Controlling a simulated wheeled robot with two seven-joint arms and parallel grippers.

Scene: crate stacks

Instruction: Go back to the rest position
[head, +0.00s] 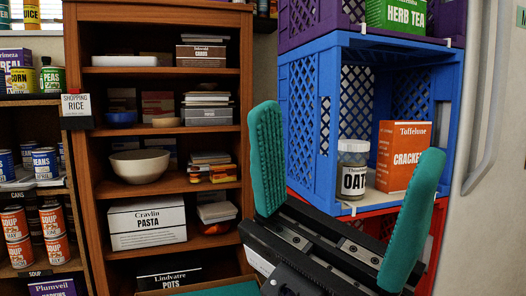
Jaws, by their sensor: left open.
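My left gripper (340,195) is open and empty, its two green ridged fingers spread apart in the lower right of the head view. It is in front of the crate stack, and nothing is between its fingers. Behind it, the blue crate (308,62) holds a jar of oats (353,168) and an orange box of crackers (402,150). The right finger overlaps the edge of the cracker box in the picture. My right gripper is not in view.
A purple crate (305,18) with a green herb tea box (396,14) is above the blue one, and a red crate is below. A wooden bookshelf (75,150) with boxes and bowls stands left. Shelves of cans (54,220) are far left. A pale upright panel (500,200) bounds the right.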

